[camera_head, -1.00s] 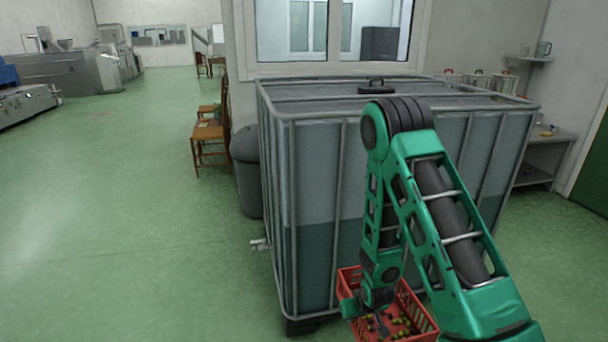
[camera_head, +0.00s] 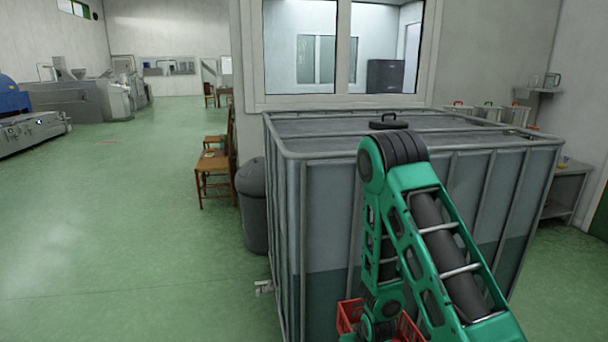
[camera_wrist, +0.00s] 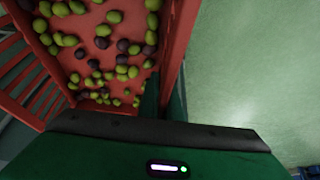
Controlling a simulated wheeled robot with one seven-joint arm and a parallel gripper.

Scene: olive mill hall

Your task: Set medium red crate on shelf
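The red crate (camera_head: 349,312) shows at the bottom edge of the head view, partly hidden by my arm and cut off by the frame. In the wrist view the crate (camera_wrist: 178,35) fills the upper left, with green and dark olives inside and slatted red walls. My gripper (camera_wrist: 165,98) has one finger on each side of a crate wall and appears closed on it. In the head view my gripper (camera_head: 377,334) is low and mostly hidden. A small wall shelf (camera_head: 540,90) with a glass jug is at the far right.
A large caged tank (camera_head: 325,230) stands directly in front of my arm. A grey bench with a lower shelf (camera_head: 568,185) is behind it at right. A grey bin (camera_head: 252,205) and wooden chairs (camera_head: 214,182) stand left of the tank. Green floor is clear at left.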

